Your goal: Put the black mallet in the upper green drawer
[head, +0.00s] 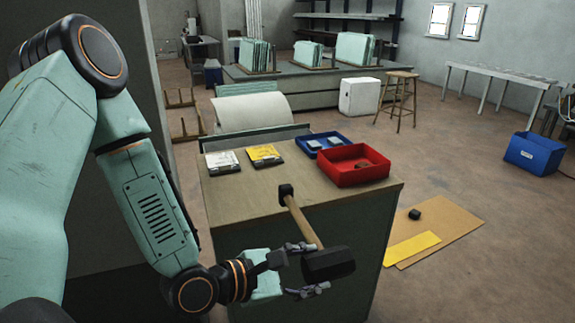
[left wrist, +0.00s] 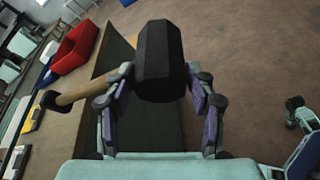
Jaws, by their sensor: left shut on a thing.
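The black mallet has a dark head (head: 328,264) and a wooden handle (head: 304,222) with a black end. My left gripper (head: 308,272) is shut on the mallet's head, in front of the cabinet. In the left wrist view the head (left wrist: 161,60) sits between the two fingers, and the handle (left wrist: 88,89) points left over the cabinet top. The green cabinet (head: 350,240) shows its front below the worktop; my arm and the mallet cover part of it, and I cannot make out the upper drawer. Part of my right gripper (left wrist: 303,112) seems to show at the right edge.
On the cabinet top (head: 235,200) are a red bin (head: 352,178), a blue tray (head: 310,152), a yellow packet (head: 265,155) and a white packet (head: 222,161). A cardboard sheet (head: 455,222) with a small black object (head: 415,214) lies on the floor at right.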

